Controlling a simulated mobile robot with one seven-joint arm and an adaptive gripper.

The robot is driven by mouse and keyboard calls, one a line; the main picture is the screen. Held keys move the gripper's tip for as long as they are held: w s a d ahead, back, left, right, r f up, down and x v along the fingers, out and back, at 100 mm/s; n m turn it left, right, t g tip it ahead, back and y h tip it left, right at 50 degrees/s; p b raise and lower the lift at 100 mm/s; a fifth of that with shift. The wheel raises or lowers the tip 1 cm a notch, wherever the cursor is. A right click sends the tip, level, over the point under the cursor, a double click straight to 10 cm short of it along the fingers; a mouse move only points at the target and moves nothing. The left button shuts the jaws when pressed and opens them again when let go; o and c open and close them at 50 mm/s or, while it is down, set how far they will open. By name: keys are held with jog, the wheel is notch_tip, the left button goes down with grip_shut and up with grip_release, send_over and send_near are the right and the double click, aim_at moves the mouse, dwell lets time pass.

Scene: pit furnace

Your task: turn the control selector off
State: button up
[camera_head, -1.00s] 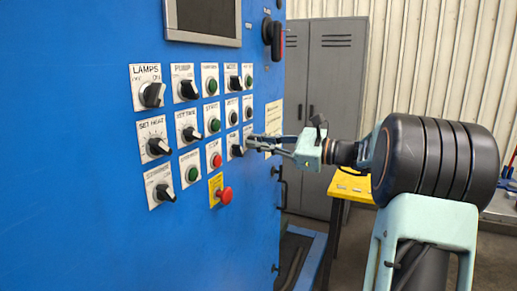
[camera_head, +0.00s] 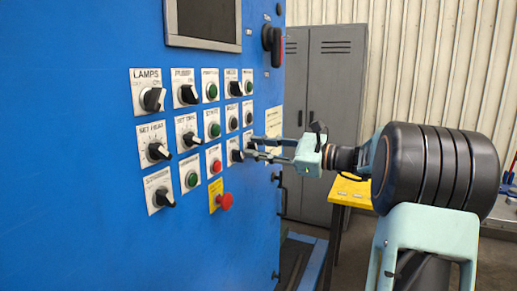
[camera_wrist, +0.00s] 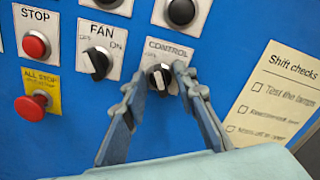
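The control selector (camera_wrist: 159,78) is a black knob with a white pointer mark on a white plate labelled CONTROL in the wrist view. Its pointer is near upright, leaning slightly left. The right finger covers the ON side of the plate. My gripper (camera_wrist: 161,80) is open, with one finger on each side of the knob. The right finger is very close to the knob; I cannot tell whether it touches. In the head view my gripper (camera_head: 251,149) reaches the panel's right part, and its fingers hide most of the selector.
The fan selector (camera_wrist: 99,63) is just left of the control selector. The red ALL STOP button (camera_wrist: 31,107) sticks out further left. A shift checks sheet (camera_wrist: 275,100) is on the right. A yellow table (camera_head: 352,190) and grey lockers (camera_head: 325,110) stand behind my arm.

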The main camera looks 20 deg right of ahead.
jog(key=v, duration=1.2)
